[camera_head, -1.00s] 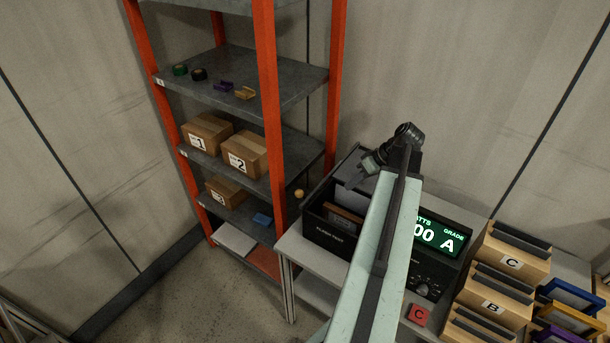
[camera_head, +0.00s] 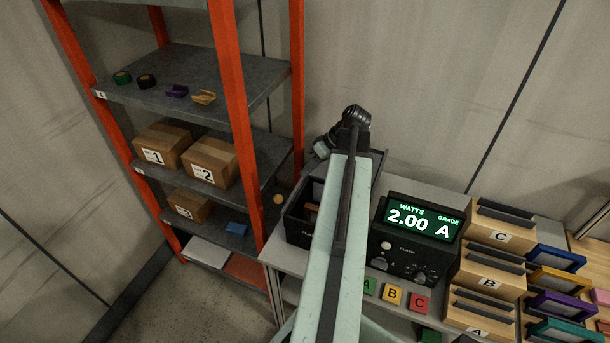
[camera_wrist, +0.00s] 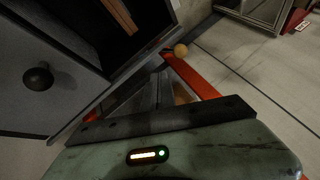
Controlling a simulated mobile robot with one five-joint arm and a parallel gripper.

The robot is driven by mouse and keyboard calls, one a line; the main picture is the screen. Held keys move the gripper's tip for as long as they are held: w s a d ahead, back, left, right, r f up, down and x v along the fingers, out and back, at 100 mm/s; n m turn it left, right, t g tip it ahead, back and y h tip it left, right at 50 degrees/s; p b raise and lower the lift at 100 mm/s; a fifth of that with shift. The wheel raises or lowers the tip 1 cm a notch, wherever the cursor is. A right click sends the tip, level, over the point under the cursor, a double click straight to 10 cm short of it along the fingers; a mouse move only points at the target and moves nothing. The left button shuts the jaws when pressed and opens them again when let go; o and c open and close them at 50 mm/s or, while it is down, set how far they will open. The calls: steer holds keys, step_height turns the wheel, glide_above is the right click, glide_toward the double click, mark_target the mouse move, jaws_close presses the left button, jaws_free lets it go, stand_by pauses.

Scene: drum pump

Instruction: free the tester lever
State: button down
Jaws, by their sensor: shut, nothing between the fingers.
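The black flash test box (camera_head: 297,231) stands open-topped at the left end of the bench, partly hidden behind my arm. A yellow ball (camera_head: 278,199), seemingly the lever's knob, shows at its left side. In the wrist view the ball (camera_wrist: 180,50) sits by the box's dark edge, with a short dark piece beside it. What holds the lever cannot be told. My gripper (camera_head: 320,150) is above the back of the box, apart from the ball. It is shut and empty; its fingertips are hard to make out.
A tall orange-posted shelf (camera_head: 232,110) with cartons stands close on the left. The display unit (camera_head: 417,235) reads 2.00 A, right of my arm. Wooden holders (camera_head: 490,280) and coloured frames (camera_head: 556,257) fill the right. A dark round knob (camera_wrist: 38,75) is on a grey panel.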

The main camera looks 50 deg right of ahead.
steer(key=b+x, duration=0.1)
steer(key=x, duration=0.1)
steer(key=b+x, duration=0.3)
steer(key=x, duration=0.1)
steer(key=shift+s+f, duration=0.1)
steer(key=shift+f, duration=0.4)
steer(key=shift+w+a+f+b, duration=0.1)
steer(key=shift+w+a+b, duration=0.2)
steer(key=shift+a, duration=0.65)
steer(key=shift+w+a+f+b, duration=0.15)
steer(key=shift+w+a, duration=0.1)
steer(key=shift+a, duration=0.65)
